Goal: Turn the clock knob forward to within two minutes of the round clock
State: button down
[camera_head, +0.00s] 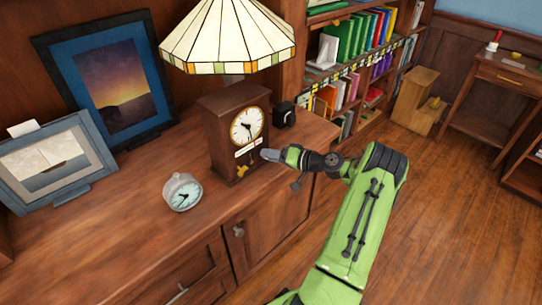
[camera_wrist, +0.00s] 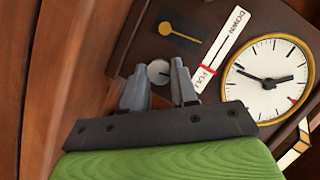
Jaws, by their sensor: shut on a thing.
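A dark wooden clock (camera_head: 226,118) with a white dial (camera_head: 246,125) stands on the cabinet top. Its dial, seen rotated in the wrist view (camera_wrist: 268,79), has two black hands and a small red mark. The small round silver clock (camera_head: 182,193) sits in front and to the left; its hands are too small to read exactly. My gripper (camera_head: 267,155) is at the wooden clock's lower right front. In the wrist view my gripper (camera_wrist: 160,78) has its fingers on either side of the silver knob (camera_wrist: 158,71), shut on it. The knob is hidden in the head view.
A stained-glass lamp (camera_head: 228,35) overhangs the wooden clock. A small black object (camera_head: 284,115) stands close to its right. A brass pendulum (camera_head: 241,170) hangs at its front. Two picture frames stand at the left. The cabinet's front top (camera_head: 105,240) is bare.

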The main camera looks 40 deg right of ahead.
jog(key=m, duration=0.1)
jog(key=m+y, duration=0.1)
jog(key=m, duration=0.1)
jog(key=shift+d+f+t+b, duration=0.1)
jog(key=shift+f+t+b, duration=0.2)
jog(key=shift+t, duration=0.1)
jog(key=m+t+y+b, duration=0.1)
jog(key=m, duration=0.2)
jog(key=shift+f, duration=0.15)
jog(key=m+t+b, duration=0.1)
jog(key=m+t, duration=0.1)
jog(key=m, duration=0.4)
jog(key=shift+f, duration=0.15)
jog(key=shift+t, duration=0.3)
jog(key=c, duration=0.9)
grip_release()
jog(key=shift+o, duration=0.2)
jog(key=v, duration=1.5)
jog(key=shift+s, duration=0.35)
jog(key=shift+d+f, duration=0.1)
